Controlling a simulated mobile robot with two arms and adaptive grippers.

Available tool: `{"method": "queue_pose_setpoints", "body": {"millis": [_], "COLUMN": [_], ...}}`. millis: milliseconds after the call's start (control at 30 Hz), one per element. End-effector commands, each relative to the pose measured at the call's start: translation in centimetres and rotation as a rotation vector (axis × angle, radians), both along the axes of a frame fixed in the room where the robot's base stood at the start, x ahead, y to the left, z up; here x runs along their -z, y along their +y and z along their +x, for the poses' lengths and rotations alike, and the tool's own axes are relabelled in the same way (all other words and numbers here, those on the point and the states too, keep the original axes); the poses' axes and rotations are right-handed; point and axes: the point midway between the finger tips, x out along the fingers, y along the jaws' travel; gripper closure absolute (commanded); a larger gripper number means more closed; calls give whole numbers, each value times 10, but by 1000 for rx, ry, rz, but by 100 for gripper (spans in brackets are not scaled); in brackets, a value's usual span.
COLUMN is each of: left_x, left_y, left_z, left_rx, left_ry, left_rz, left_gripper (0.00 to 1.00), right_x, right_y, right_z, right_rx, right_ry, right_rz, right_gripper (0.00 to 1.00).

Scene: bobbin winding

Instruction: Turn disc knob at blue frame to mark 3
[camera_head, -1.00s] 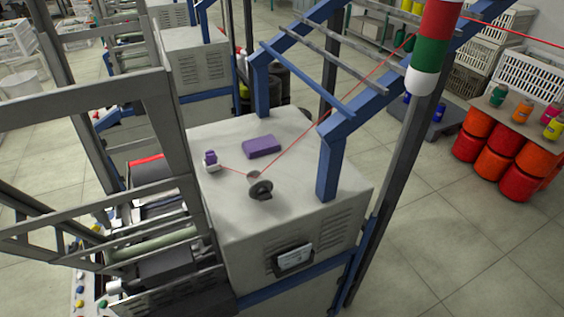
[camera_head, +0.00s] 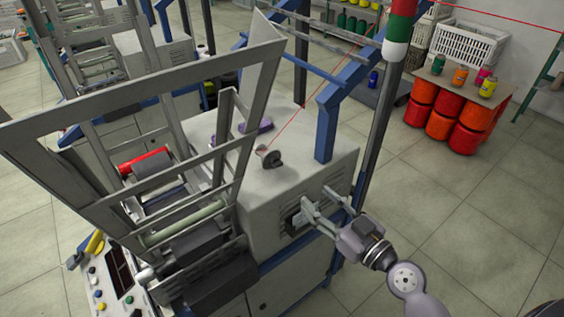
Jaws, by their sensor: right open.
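The dark disc knob (camera_head: 273,159) sits on top of the grey machine housing, with a red thread running up from beside it. Its marks are too small to read. The blue frame (camera_head: 328,128) stands on the housing to the right of the knob. My right gripper (camera_head: 318,198) is open and empty, in front of the housing's vented side face, below and to the right of the knob and apart from it. One finger partly covers a small dark panel (camera_head: 295,222) on that face; I cannot tell whether they touch. My left gripper is out of view.
A control panel (camera_head: 108,283) with coloured buttons is at lower left. Red drums (camera_head: 457,125) stand at the right back. The floor at right is clear.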

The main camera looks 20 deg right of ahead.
Motion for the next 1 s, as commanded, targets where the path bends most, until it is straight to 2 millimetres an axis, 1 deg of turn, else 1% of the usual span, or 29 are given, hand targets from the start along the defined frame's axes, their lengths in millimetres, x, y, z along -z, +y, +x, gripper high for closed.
{"method": "queue_pose_setpoints", "body": {"millis": [33, 200, 400, 600, 700, 800, 1000], "left_x": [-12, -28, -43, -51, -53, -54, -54], "left_y": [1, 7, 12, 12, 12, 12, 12], "left_z": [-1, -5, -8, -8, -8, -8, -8], "left_rx": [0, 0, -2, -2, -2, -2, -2], "left_ry": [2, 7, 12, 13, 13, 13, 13], "left_rz": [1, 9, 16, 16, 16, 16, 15], "left_gripper": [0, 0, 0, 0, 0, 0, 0], "right_x": [-7, -7, -5, -2, -1, 0, 0], "right_y": [4, 17, 32, 43, 47, 48, 49], "right_z": [12, 48, 89, 119, 128, 133, 135], "right_rx": [2, 2, 1, 1, 1, 0, 0], "right_ry": [-2, -1, -1, 1, 2, 2, 1], "right_rz": [5, 5, 4, 3, 2, 0, 0], "right_gripper": [55, 55, 55, 55, 55, 55, 55]}}
